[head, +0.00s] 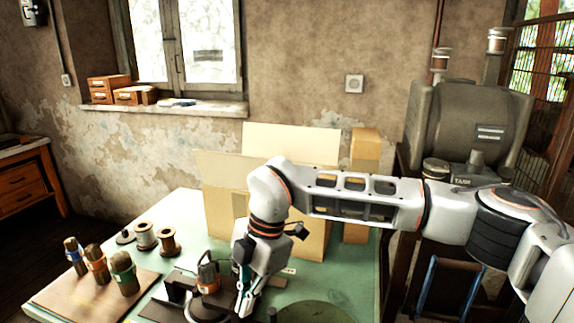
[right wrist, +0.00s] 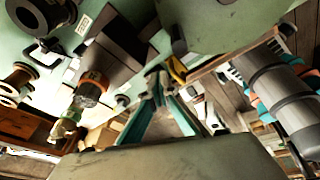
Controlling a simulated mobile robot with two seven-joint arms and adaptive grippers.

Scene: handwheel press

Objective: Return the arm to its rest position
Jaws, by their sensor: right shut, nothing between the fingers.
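My right arm reaches in from the right across the head view and bends down over the green table (head: 340,285). Its gripper (head: 243,308) points down near the table's front, just right of a dark device with a copper-coloured body (head: 208,278). The fingers are shut with nothing between them. My left gripper is not in view.
An open cardboard box (head: 220,212) stands behind the gripper, with a taller carton (head: 364,150) to its right. Brown spools (head: 168,241) and several banded cylinders on a wooden board (head: 70,300) are at left. A large grey machine (head: 465,125) stands behind my arm.

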